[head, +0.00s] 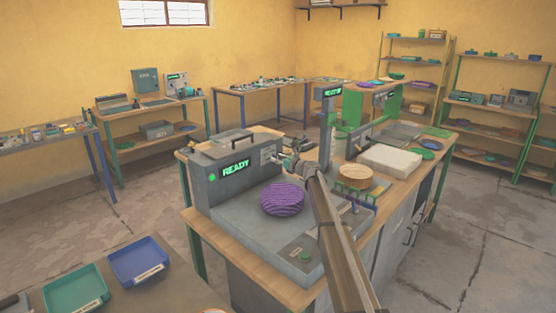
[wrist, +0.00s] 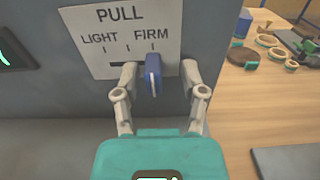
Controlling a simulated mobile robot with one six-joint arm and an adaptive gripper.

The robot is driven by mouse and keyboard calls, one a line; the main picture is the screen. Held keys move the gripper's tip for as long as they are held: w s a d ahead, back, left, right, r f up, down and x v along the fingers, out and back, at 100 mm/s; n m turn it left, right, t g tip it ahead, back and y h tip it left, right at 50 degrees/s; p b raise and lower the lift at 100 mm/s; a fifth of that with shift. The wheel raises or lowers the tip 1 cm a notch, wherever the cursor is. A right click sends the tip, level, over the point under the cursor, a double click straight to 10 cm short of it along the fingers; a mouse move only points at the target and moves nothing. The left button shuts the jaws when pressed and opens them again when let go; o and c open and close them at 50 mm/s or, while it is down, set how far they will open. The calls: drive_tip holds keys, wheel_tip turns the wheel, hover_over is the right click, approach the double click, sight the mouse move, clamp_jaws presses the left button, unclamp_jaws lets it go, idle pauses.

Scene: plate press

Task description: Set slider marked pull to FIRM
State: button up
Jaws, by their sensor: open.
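A white plate marked PULL (wrist: 122,36) fills the top of the wrist view, with LIGHT on its left and FIRM on its right. The blue slider knob (wrist: 153,75) stands out from a dark slot, below the FIRM tick. My gripper (wrist: 157,72) is open, with one finger on each side of the knob. A clear gap shows on the right. In the head view my gripper (head: 285,161) is at the grey press housing (head: 222,187), by its label plate (head: 267,153).
A green READY display (head: 236,167) glows on the housing. A purple ribbed disc (head: 283,199) lies on the press bed in front. A wooden bench carries a round wooden piece (head: 354,177) and a pale slab (head: 391,159) to the right.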

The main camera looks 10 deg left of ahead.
drive_tip(key=shift+s+d, duration=0.1)
drive_tip(key=shift+s, duration=0.05)
drive_tip(key=v, duration=1.1)
drive_tip(key=shift+s+d, duration=0.2)
drive_tip(key=shift+d, duration=0.1)
idle(0.4)
